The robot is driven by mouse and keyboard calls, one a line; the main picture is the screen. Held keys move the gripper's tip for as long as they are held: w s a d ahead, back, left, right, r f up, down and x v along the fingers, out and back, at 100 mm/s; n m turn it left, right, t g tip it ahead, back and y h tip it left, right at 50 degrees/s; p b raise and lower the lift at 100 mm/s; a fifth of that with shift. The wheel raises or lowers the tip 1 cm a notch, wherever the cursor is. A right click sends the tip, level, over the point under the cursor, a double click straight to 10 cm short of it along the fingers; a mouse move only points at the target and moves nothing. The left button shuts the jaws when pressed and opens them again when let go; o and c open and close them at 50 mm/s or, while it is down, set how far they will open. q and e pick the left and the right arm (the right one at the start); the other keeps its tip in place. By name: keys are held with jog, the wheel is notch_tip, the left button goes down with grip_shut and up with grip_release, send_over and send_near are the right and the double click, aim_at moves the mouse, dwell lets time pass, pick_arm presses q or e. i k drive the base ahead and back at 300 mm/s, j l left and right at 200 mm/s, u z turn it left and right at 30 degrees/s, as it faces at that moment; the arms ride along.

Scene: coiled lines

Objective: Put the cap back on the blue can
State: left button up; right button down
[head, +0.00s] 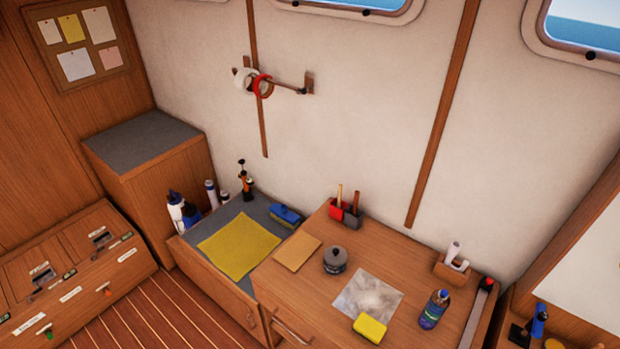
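The blue can (433,310) stands upright on the wooden worktop (400,262), toward its right side. It has a dark blue body with a paler band and a small light top. I cannot tell whether that top is a cap or a bare nozzle. No separate cap can be made out for certain. Neither of my grippers shows in the head view.
Near the can are a yellow sponge (370,327), a pale sheet (367,297), a dark lidded pot (335,260) and a wooden holder with white rolls (453,266). Bare worktop lies behind the sheet.

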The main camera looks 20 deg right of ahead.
aim_at(437, 305)
jog(key=z, duration=2.1)
jog(key=k+l, duration=0.05)
